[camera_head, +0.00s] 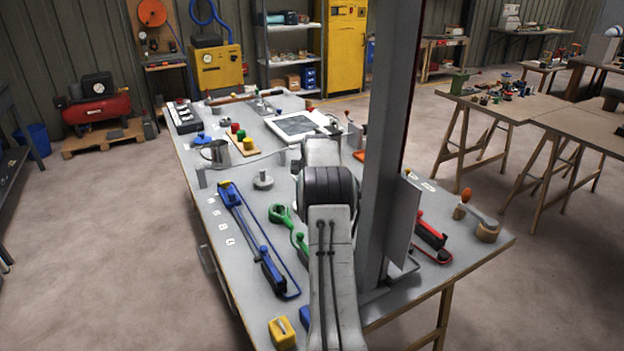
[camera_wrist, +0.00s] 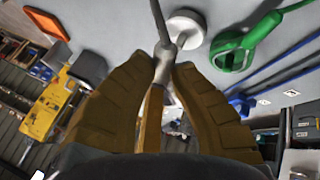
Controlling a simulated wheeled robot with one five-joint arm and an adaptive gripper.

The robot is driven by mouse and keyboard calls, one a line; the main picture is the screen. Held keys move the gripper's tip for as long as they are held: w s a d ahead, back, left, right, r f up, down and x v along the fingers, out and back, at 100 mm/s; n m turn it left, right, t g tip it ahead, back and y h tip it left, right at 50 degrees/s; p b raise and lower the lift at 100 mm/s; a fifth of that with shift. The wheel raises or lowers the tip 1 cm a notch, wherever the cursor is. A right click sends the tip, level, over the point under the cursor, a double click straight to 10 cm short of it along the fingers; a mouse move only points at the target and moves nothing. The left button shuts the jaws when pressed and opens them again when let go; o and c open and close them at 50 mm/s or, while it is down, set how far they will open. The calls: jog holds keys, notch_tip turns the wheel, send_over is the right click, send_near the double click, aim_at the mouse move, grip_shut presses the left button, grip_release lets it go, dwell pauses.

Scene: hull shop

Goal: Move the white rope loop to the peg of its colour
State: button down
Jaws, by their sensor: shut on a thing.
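My gripper (camera_wrist: 165,62) has brown-yellow fingers, shut on a thin grey rod-like piece (camera_wrist: 158,22) in the wrist view. I cannot tell whether this piece is part of the white rope loop; no clear loop of white rope shows in either view. A pale round disc (camera_wrist: 187,28) lies close beside the fingertips. A grey disc with a short stub (camera_head: 263,181) stands on the table in the head view. No peg is clearly recognisable as white. In the head view my arm hides my gripper.
The grey table (camera_head: 222,272) is crowded. A blue long tool (camera_head: 252,240), a green tool (camera_head: 280,213), a metal jug (camera_head: 216,153) and a board with coloured blocks (camera_head: 243,147) lie left of my arm. A red tool (camera_head: 430,232) and wooden pieces (camera_head: 486,232) lie right.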

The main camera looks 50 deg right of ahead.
jog(key=shift+w+d+f+p, duration=0.15)
jog(key=shift+d+f+p, duration=0.45)
jog(key=shift+p, duration=0.2)
jog(key=shift+f+b, duration=0.9)
jog(key=shift+f, duration=1.35)
jog(key=shift+a+f+b, duration=0.1)
jog(key=shift+a+b, duration=0.45)
jog(key=shift+b, duration=0.45)
jog(key=shift+a+f+b, duration=0.15)
jog(key=shift+f+b, duration=1.9)
jog(key=shift+f, duration=0.15)
dwell(1.7)
